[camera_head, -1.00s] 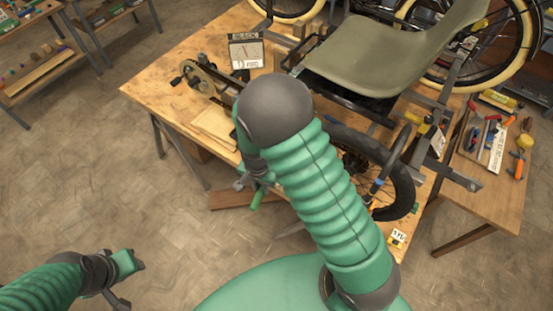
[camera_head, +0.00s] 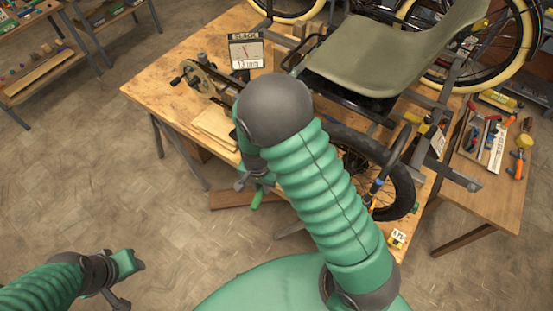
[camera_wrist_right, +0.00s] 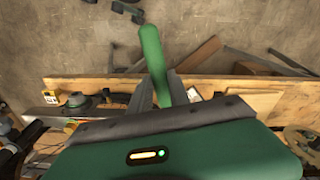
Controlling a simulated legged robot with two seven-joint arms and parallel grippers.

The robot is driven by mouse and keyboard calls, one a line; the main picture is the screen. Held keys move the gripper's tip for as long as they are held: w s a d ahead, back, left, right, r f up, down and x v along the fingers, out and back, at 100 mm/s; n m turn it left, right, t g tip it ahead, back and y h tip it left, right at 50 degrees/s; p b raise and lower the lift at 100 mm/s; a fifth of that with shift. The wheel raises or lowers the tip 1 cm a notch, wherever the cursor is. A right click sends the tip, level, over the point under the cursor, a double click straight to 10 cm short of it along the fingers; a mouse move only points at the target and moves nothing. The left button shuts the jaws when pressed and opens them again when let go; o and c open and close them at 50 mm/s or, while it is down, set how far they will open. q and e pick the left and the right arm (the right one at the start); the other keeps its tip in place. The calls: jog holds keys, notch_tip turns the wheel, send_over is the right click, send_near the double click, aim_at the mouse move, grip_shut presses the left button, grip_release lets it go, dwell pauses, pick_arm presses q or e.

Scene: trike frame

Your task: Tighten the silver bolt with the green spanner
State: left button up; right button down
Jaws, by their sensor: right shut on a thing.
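The green spanner (camera_wrist_right: 154,60) is held in my right gripper (camera_wrist_right: 160,92). In the right wrist view its handle sticks up between the two grey fingers, over the table edge. In the head view my right gripper (camera_head: 254,184) is beside the front edge of the workbench, partly hidden by my own arm. The spanner's green end (camera_head: 257,199) hangs below it. The spanner's head is hidden. I cannot make out the silver bolt in either view. My left gripper (camera_head: 130,282) is open and empty over the floor at the lower left.
The wooden workbench (camera_head: 160,82) carries the trike frame with its olive seat (camera_head: 385,55) and a black-tyred wheel (camera_head: 403,190). A tool table (camera_head: 470,205) is at right.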

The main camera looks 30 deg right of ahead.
jog(key=shift+r, duration=0.2)
dwell(0.3)
jog(key=shift+r+p, duration=3.4)
jog(key=shift+r, duration=0.05)
jog(key=shift+f, duration=0.2)
jog(key=f+b, duration=0.4)
jog(key=f, duration=0.1)
jog(key=shift+s+d, duration=0.1)
jog(key=shift+d, duration=0.1)
jog(key=shift+r, duration=0.1)
jog(key=shift+f+b, duration=0.6)
jog(key=shift+f, duration=0.45)
